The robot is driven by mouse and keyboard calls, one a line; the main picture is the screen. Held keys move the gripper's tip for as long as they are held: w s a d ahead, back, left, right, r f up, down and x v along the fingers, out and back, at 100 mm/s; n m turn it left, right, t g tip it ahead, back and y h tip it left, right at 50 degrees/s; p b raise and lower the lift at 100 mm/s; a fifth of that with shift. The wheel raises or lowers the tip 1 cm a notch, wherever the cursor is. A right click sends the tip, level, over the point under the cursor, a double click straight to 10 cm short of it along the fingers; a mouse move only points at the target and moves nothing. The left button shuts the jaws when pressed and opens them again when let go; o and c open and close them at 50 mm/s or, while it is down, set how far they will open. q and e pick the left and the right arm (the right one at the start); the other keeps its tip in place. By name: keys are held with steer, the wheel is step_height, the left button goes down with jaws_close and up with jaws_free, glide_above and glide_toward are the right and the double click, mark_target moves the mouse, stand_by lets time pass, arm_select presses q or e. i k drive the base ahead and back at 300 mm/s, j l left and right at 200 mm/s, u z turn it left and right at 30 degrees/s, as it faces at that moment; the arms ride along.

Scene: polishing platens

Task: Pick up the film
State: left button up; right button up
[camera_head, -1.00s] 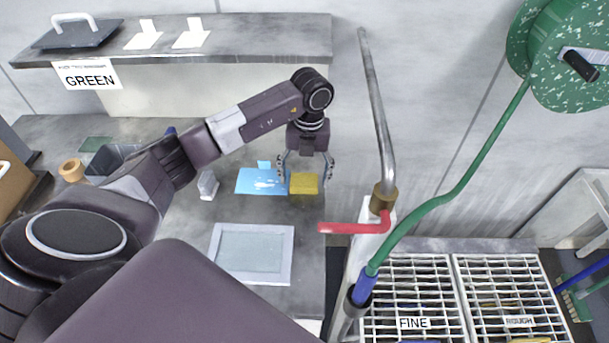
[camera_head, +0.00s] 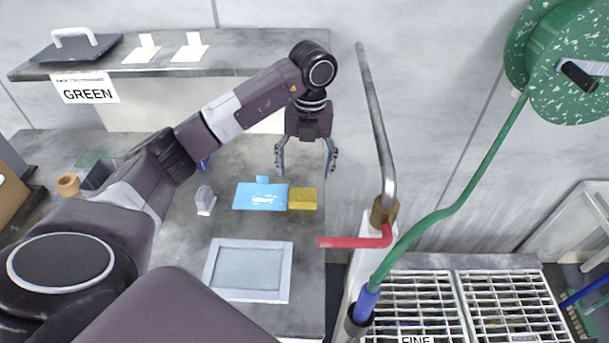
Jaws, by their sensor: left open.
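A glossy light-blue sheet with a small tab on its far edge, apparently the film (camera_head: 260,197), lies flat on the grey bench. A yellow block (camera_head: 302,199) lies against or very near its right edge. My left gripper (camera_head: 305,167) is open and empty, pointing down. Its fingertips appear above and beyond the film's right part and the yellow block, apart from both. My right gripper is out of view.
A pale framed plate (camera_head: 247,297) lies nearer on the bench, with a small clear piece (camera_head: 204,200) left of the film. A shelf (camera_head: 250,48) labelled GREEN runs behind. A metal pipe (camera_head: 377,125) with a red lever (camera_head: 350,242) stands to the right.

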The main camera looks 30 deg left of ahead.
mark_target(261, 195)
steer(key=k, duration=1.5)
